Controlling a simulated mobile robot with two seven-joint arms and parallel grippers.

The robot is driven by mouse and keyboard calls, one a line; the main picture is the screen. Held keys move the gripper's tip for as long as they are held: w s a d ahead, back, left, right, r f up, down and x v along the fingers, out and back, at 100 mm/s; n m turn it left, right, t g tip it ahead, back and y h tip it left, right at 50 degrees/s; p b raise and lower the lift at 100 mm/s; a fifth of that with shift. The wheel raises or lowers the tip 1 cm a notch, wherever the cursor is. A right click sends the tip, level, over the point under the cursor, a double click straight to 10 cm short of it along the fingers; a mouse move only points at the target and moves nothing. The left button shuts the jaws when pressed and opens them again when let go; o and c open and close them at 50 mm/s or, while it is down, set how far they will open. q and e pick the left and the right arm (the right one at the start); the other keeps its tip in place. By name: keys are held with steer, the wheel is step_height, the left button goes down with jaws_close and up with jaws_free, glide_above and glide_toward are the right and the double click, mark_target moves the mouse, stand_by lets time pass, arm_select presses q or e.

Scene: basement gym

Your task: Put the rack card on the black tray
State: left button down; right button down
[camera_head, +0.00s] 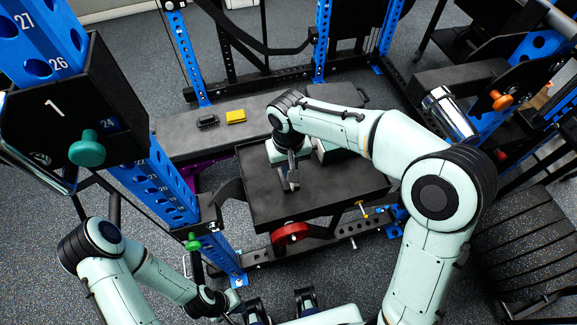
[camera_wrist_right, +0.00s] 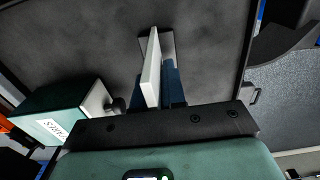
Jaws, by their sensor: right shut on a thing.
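The black tray (camera_head: 265,205) is a wide dark surface in the middle of the head view, and it fills most of the right wrist view (camera_wrist_right: 75,60). My right gripper (camera_head: 291,178) is over the tray, pointing down. In the right wrist view its dark blue fingers (camera_wrist_right: 165,88) are shut on a thin pale card (camera_wrist_right: 151,68), the rack card, seen nearly edge-on. I cannot tell whether the card's lower edge touches the tray. My left gripper (camera_head: 280,303) is at the bottom of the head view, its two dark fingers wide apart and empty.
A green box with a white label (camera_wrist_right: 60,115) stands beside the right gripper. A grey bench (camera_head: 185,140) behind the tray holds a yellow block (camera_head: 236,116) and a black item (camera_head: 208,121). Blue rack posts (camera_head: 165,185) stand left of the tray. The tray's front left is clear.

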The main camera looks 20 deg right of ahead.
arm_select(q)
steer(key=shift+f, duration=0.1)
arm_select(e)
steer(key=shift+f, duration=0.15)
steer(key=c, duration=1.6)
jaws_free()
steer(key=shift+f, duration=0.1)
steer(key=o, duration=0.4)
